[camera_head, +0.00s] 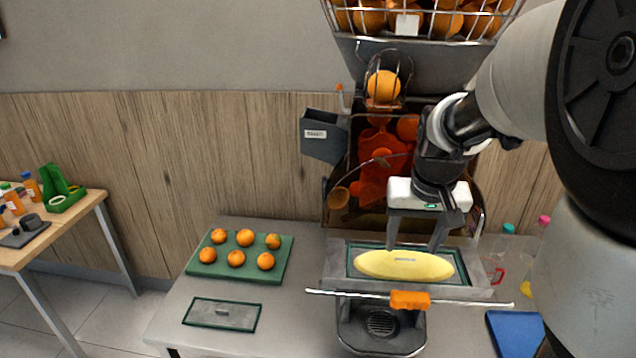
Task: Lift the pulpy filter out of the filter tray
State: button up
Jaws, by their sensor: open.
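The pulpy filter (376,264) is a yellow oval piece with a small dark handle or mark at its middle. It lies in the filter tray (336,262), a grey tray with a dark green inner edge at the front of the juicer (340,185). My gripper (411,248) points down from above, fingers apart, with the tips close to the filter's upper edge. I cannot tell whether the tips touch it. Nothing is held between the fingers.
A thin bar with an orange block (410,299) crosses in front of the tray, above a drain basin (380,345). A green board (240,274) with several oranges and a flat green-edged plate (222,314) lie left. Bottles and a blue board (514,333) are right.

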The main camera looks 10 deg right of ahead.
aim_at(405, 259)
jog(key=b+x, duration=0.3)
jog(key=x, duration=0.2)
jog(key=shift+w+f+b, duration=0.15)
jog(key=shift+f+b, duration=0.1)
jog(key=shift+b, duration=0.05)
jog(key=shift+r, duration=0.1)
jog(key=c, duration=1.2)
jog(key=shift+r, duration=0.1)
